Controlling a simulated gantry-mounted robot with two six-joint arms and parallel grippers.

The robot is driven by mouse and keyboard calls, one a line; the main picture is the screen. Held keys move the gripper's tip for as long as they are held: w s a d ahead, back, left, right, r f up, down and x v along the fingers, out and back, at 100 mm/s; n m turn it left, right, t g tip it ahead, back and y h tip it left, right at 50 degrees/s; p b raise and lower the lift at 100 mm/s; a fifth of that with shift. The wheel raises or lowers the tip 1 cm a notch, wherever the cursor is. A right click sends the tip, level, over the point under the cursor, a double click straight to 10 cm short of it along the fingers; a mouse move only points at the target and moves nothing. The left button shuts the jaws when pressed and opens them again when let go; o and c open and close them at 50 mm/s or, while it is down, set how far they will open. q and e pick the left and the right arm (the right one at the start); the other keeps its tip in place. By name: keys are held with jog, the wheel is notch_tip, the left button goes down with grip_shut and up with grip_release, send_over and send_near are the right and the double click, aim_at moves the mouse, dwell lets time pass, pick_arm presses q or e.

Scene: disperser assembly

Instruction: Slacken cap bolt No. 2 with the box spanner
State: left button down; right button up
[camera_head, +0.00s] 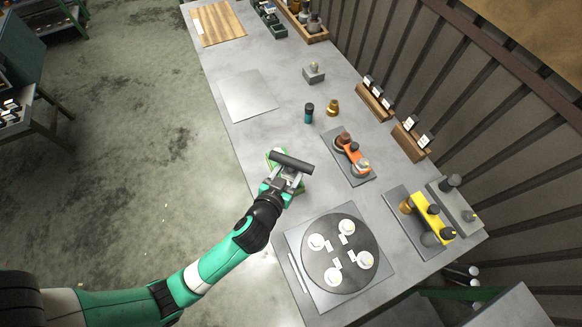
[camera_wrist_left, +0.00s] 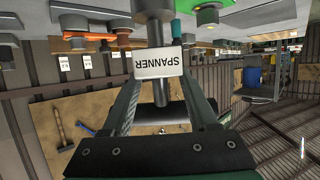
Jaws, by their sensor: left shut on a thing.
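My left gripper (camera_head: 287,177) is shut on the box spanner, above the middle of the bench. The spanner's dark bar (camera_head: 291,162) lies across the top of the jaws in the head view. In the left wrist view the spanner's metal shaft (camera_wrist_left: 160,92) stands between the fingers (camera_wrist_left: 158,85), with a white tag reading SPANNER. A dark round plate (camera_head: 339,254) on a grey base carries several white round pieces with small white labels; the lettering is too small to read. I cannot tell which one is cap bolt No. 2. My right gripper is not in view.
A green piece (camera_head: 273,156) lies under my gripper, mostly hidden. An orange assembly (camera_head: 352,155) and a yellow one (camera_head: 433,217) sit on grey mats to the right. A dark-green bottle (camera_head: 308,113) and brass piece (camera_head: 332,108) stand farther back. The flat sheet (camera_head: 248,94) is bare.

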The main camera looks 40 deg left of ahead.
aim_at(291, 161)
pick_arm(q)
jog(key=shift+r+p, duration=0.15)
jog(key=shift+p, duration=0.25)
jog(key=shift+m+h, duration=0.3)
jog(key=shift+r+p, duration=2.3)
jog(key=shift+r, duration=0.2)
